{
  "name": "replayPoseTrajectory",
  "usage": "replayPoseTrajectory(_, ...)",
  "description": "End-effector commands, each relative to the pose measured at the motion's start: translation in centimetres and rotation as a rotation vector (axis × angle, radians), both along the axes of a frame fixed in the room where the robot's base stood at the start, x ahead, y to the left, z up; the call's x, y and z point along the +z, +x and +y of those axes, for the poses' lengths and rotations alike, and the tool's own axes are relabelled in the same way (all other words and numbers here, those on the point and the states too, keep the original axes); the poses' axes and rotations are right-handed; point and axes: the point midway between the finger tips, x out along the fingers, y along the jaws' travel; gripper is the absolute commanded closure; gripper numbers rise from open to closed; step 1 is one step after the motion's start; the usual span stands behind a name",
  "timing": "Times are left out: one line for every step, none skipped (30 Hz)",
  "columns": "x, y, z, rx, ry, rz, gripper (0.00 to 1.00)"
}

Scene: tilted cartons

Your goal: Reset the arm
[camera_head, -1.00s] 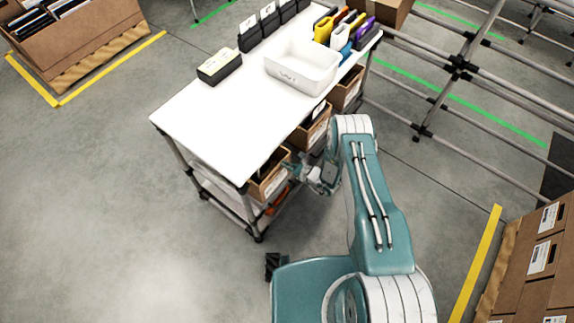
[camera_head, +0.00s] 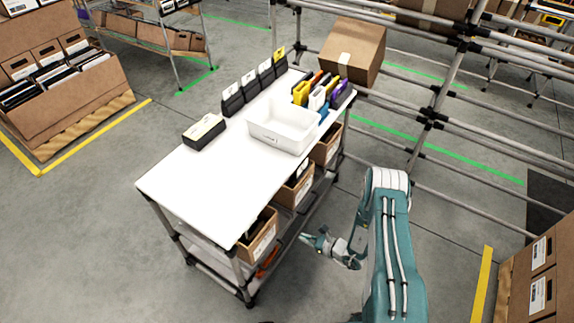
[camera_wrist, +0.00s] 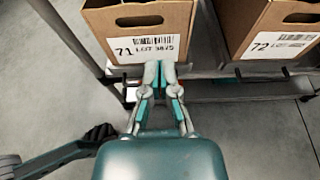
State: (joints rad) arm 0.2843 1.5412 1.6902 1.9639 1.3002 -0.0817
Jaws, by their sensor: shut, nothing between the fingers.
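My gripper (camera_head: 306,238) is at the end of my teal arm, to the right of the white-topped cart (camera_head: 190,180) and below its top. In the wrist view my gripper (camera_wrist: 160,68) points at the cart's lower shelf, with its fingers together and nothing between them. A carton marked 71 (camera_wrist: 140,35) lies just beyond the fingertips, and a carton marked 72 (camera_wrist: 270,30) is to its right. I cannot tell whether the fingertips touch the carton.
On the cart top are a white bin (camera_head: 283,125), a black box (camera_head: 204,132) and several colored folders. A pipe rack with a tilted carton (camera_head: 352,50) stands behind. Stacked cartons (camera_head: 540,285) are at the lower right.

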Motion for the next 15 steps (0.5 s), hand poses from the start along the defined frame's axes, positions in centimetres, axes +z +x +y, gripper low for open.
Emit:
replayPoseTrajectory(0.0,0.0,0.0,0.000,-0.001,-0.001,1.00)
replayPoseTrajectory(0.1,0.1,0.0,0.003,-0.001,-0.002,1.00)
replayPoseTrajectory(0.4,0.2,0.1,0.009,-0.002,-0.006,1.00)
replayPoseTrajectory(0.9,0.4,0.1,0.020,-0.005,-0.013,1.00)
replayPoseTrajectory(1.5,0.7,0.2,0.033,-0.009,-0.022,1.00)
replayPoseTrajectory(2.7,1.1,0.4,0.059,-0.016,-0.037,1.00)
replayPoseTrajectory(3.7,1.4,0.6,0.083,-0.023,-0.049,1.00)
replayPoseTrajectory(4.8,1.7,0.8,0.111,-0.031,-0.065,1.00)
replayPoseTrajectory(6.5,2.2,1.1,0.152,-0.044,-0.087,1.00)
replayPoseTrajectory(7.8,2.4,1.3,0.183,-0.054,-0.104,1.00)
replayPoseTrajectory(9.0,2.6,1.5,0.213,-0.065,-0.120,1.00)
replayPoseTrajectory(10.7,2.8,1.8,0.255,-0.082,-0.140,1.00)
replayPoseTrajectory(11.9,2.9,2.0,0.286,-0.094,-0.156,1.00)
replayPoseTrajectory(13.1,3.0,2.2,0.316,-0.107,-0.172,1.00)
replayPoseTrajectory(14.6,2.9,2.5,0.357,-0.124,-0.193,1.00)
